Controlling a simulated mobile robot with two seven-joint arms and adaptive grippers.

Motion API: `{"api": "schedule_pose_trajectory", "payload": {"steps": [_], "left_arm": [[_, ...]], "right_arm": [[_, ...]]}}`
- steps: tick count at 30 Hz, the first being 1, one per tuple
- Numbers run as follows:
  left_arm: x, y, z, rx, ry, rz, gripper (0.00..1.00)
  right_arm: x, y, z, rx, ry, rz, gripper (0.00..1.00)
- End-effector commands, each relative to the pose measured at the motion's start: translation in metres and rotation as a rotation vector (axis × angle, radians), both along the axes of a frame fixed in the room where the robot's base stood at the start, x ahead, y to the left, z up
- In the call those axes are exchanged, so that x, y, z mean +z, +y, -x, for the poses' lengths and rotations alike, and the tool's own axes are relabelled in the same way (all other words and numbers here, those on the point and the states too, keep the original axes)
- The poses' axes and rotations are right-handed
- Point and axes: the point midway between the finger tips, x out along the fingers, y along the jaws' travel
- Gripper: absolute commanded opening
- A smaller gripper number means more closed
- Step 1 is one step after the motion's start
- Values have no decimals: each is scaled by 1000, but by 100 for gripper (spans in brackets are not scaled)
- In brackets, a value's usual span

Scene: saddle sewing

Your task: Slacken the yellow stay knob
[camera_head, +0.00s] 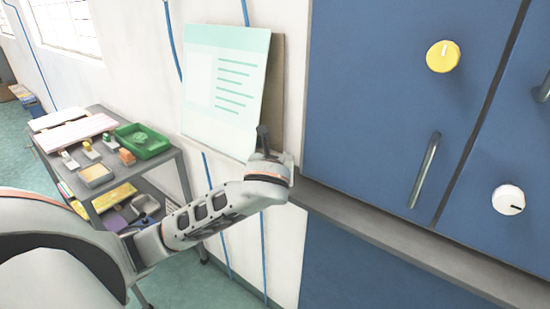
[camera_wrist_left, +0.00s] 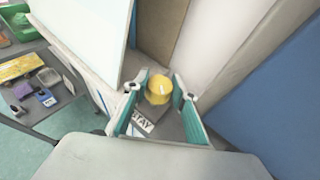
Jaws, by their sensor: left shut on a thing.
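The yellow stay knob (camera_wrist_left: 158,86) stands on a grey block in the left wrist view. A white label (camera_wrist_left: 140,124) reading STAY lies just below it. My left gripper (camera_wrist_left: 160,96) has its teal fingers on either side of the knob and is shut on it. In the head view my left arm reaches to the wall beside the pale green poster, and its wrist hides the stay knob. My right gripper is in neither view.
Another yellow knob (camera_head: 443,56), a white knob (camera_head: 508,199) and a bar handle (camera_head: 425,171) are on the blue cabinet (camera_head: 365,90). The poster board (camera_head: 225,85) rises close to my left wrist. A grey cart (camera_head: 170,157) with a green tray (camera_head: 143,141) stands at left.

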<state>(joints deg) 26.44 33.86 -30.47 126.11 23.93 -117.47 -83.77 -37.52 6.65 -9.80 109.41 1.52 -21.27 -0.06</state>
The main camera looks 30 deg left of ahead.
Motion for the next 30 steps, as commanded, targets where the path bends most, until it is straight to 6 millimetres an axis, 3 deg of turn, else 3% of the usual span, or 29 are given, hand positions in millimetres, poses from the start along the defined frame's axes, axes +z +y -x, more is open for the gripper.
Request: {"api": "schedule_pose_trajectory", "payload": {"steps": [15,30], "left_arm": [[-1,-2,-1,413,5,3,4],[-1,0,-1,547,3,-1,4]], "right_arm": [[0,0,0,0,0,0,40],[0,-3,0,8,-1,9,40]]}}
